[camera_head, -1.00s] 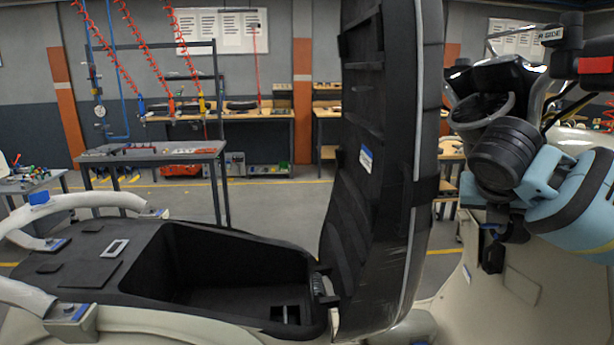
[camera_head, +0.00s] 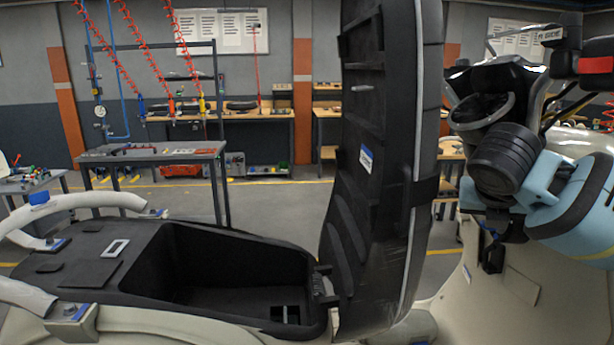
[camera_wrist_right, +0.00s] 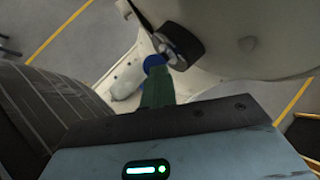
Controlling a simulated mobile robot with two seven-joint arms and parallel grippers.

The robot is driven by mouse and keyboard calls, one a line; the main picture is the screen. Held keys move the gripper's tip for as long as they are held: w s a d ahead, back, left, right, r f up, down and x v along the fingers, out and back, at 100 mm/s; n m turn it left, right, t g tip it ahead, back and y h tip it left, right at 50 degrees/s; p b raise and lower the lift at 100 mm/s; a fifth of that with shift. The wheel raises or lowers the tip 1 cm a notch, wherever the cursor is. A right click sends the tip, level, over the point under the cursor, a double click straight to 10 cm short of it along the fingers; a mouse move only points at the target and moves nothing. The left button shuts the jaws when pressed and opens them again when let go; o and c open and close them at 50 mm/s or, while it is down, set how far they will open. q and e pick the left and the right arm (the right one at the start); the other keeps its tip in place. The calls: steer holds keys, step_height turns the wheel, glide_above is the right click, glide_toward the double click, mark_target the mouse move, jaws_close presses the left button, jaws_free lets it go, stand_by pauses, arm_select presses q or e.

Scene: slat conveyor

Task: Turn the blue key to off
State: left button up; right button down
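In the right wrist view a small blue piece, seemingly the blue key (camera_wrist_right: 154,62), sits beside a round black part (camera_wrist_right: 182,45) on the pale scooter body. A dark green piece (camera_wrist_right: 157,88) runs from my gripper's body up to the blue piece; I cannot tell if it is a finger or a tag. In the head view my right gripper (camera_head: 492,250) points down close to the scooter's pale front panel (camera_head: 515,295). Its fingers are small and dark there, so their grip on the key is unclear. My left gripper is not in view.
The scooter's black seat (camera_head: 385,170) stands upright, left of my right arm. Below it the storage bin (camera_head: 230,260) is open. Handlebar and dash parts (camera_head: 500,75) crowd around my right wrist. A grey worktable (camera_head: 155,152) stands farther back.

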steer(key=v, duration=0.8)
steer(key=shift+w+r, duration=0.35)
steer(key=shift+r, duration=0.2)
stand_by(0.5)
stand_by(0.3)
